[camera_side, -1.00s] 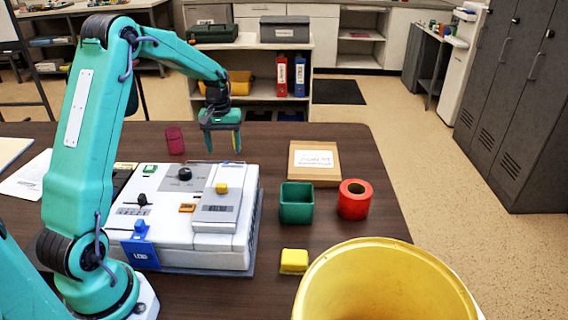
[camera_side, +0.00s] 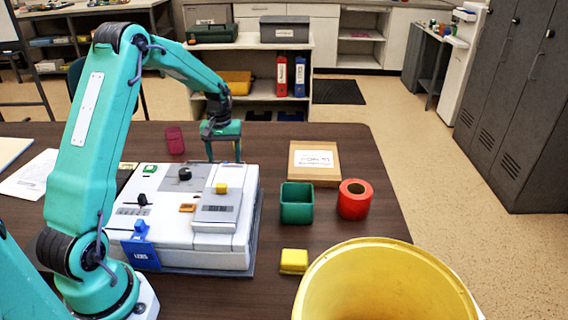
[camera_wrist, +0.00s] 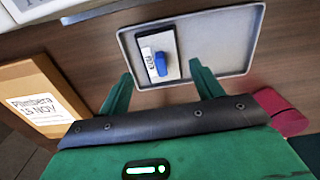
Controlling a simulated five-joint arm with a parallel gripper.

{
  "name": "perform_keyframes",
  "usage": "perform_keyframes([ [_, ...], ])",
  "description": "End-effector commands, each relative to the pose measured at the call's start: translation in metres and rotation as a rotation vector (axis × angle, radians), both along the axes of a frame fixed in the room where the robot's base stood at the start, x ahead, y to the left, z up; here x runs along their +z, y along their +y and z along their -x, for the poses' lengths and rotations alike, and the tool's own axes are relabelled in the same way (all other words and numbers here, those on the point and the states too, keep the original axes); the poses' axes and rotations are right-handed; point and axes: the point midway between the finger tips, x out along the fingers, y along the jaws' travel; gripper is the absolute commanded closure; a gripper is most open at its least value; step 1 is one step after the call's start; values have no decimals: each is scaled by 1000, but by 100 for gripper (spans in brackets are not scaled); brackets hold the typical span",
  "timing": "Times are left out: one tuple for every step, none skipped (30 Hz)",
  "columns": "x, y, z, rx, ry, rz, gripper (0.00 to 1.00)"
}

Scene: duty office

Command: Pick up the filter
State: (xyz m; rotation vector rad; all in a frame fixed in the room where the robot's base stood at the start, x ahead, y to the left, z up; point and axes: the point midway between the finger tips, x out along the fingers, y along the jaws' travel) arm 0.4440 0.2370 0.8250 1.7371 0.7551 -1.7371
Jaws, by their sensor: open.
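No object is clearly marked as the filter. In the wrist view a small blue piece (camera_wrist: 161,64) with a white labelled part (camera_wrist: 149,60) lies on a dark rectangular pad (camera_wrist: 168,36) inside a shallow grey tray (camera_wrist: 222,38); it may be the filter, but I cannot tell. The tray is not visible in the side view, where the white machine stands in front of that area. My gripper (camera_wrist: 158,76) is open, its fingers apart with the blue piece ahead between them, nothing held. In the side view my gripper (camera_side: 223,152) points down just behind the machine.
The white machine (camera_side: 215,243) stands in front of my gripper. A pink cup (camera_side: 175,140) is left of it, also in the wrist view (camera_wrist: 281,111). A labelled box (camera_side: 314,178), green container (camera_side: 297,204), red roll (camera_side: 354,207), yellow block (camera_side: 294,262) and yellow bucket (camera_side: 385,245) are right.

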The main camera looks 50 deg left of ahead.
Motion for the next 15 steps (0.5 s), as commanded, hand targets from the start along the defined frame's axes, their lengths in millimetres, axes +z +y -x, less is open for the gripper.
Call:
perform_keyframes([
  [-6,1,0,0,2,1,35],
  [-8,1,0,0,2,1,35],
  [-13,1,0,0,2,1,35],
  [-16,2,-1,0,3,2,35],
  [-20,2,-1,0,3,2,35],
  [-25,3,-1,0,3,2,35],
  [-28,3,-1,0,2,1,35],
  [-32,3,-1,0,3,2,35],
  [-36,3,-1,0,3,2,35],
  [-39,3,-1,0,2,1,35],
  [-41,3,-1,0,2,1,35],
  [-43,3,-1,0,1,1,35],
  [-44,3,-1,0,1,1,35],
  [-45,3,-1,0,1,1,35],
  [-46,3,-1,0,0,0,35],
])
